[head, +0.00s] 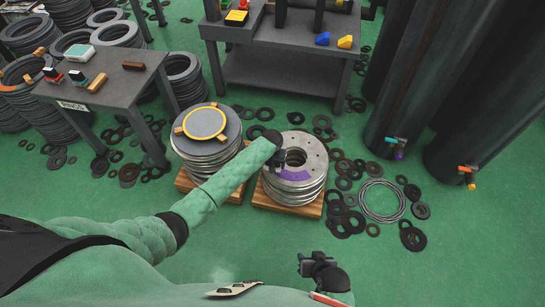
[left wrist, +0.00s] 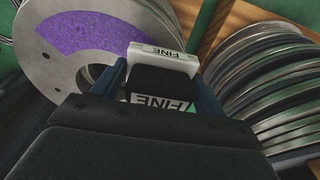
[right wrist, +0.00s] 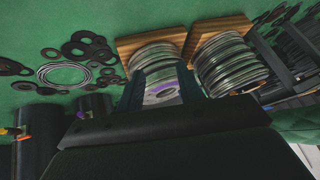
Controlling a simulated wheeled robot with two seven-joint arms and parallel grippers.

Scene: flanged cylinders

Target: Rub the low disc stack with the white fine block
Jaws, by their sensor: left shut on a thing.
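The low disc stack (head: 305,150) stands on a wooden pallet right of the middle in the head view. Its grey flanged top has a centre hole and a purple patch (head: 293,174); the patch also shows in the left wrist view (left wrist: 95,42). My left gripper (head: 279,161) is over the top of this stack. It is shut on the white fine block (left wrist: 165,60), lettered FINE, close to the purple patch. I cannot tell whether the block touches the disc. My right gripper (head: 304,264) is open and empty, low in front of the stack.
A grey table (head: 120,92) with blocks and brushes is at left. A workbench (head: 290,45) is behind. Loose rings and a wire coil (head: 382,201) lie right; dark cylinders (head: 410,90) stand beyond.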

